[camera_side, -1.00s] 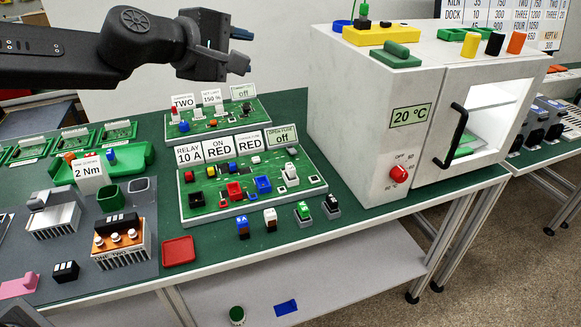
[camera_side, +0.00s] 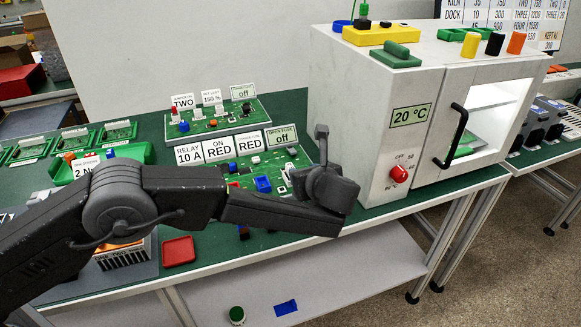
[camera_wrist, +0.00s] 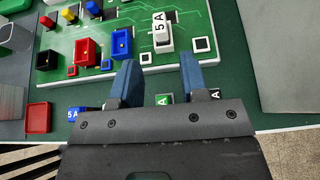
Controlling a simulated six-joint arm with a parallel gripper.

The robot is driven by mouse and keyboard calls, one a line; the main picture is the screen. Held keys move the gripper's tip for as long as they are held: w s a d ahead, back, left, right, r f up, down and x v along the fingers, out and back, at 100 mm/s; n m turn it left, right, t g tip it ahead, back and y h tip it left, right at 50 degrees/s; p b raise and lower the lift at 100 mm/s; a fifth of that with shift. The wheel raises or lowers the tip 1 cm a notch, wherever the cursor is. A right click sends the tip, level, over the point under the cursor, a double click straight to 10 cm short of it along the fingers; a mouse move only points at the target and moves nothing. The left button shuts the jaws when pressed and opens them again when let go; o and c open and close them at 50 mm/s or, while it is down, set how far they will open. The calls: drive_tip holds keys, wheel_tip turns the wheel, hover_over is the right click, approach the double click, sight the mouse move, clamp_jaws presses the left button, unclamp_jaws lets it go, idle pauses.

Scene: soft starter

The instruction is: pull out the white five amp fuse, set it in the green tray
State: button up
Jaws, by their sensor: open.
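The white five amp fuse (camera_wrist: 161,34), marked 5 A, stands upright in a white holder on the green circuit board (camera_wrist: 110,23). In the side view only a little of the white fuse (camera_side: 288,171) shows above my arm. My gripper (camera_wrist: 158,70) is open and empty, with two blue fingers. In the wrist view the fuse shows beyond the gap between the fingertips, apart from them. In the side view my gripper (camera_side: 321,145) is over the board's right end, its fingers partly hidden. The green tray (camera_side: 62,174) stands at the left, partly hidden by my arm.
A blue 5 A fuse (camera_wrist: 78,113) and other small blocks lie in front of the board. Red and blue sockets (camera_wrist: 87,51) sit left of the fuse. A white oven (camera_side: 360,110) stands close to the right. A red tray (camera_side: 178,251) lies near the bench's front edge.

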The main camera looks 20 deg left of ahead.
drive_tip(key=shift+x, duration=5)
drive_tip(key=shift+f, duration=0.1)
clamp_jaws()
drive_tip(key=shift+r, duration=0.9)
drive_tip(key=shift+r, duration=0.3)
drive_tip(key=shift+r, duration=0.4)
drive_tip(key=shift+r, duration=0.15)
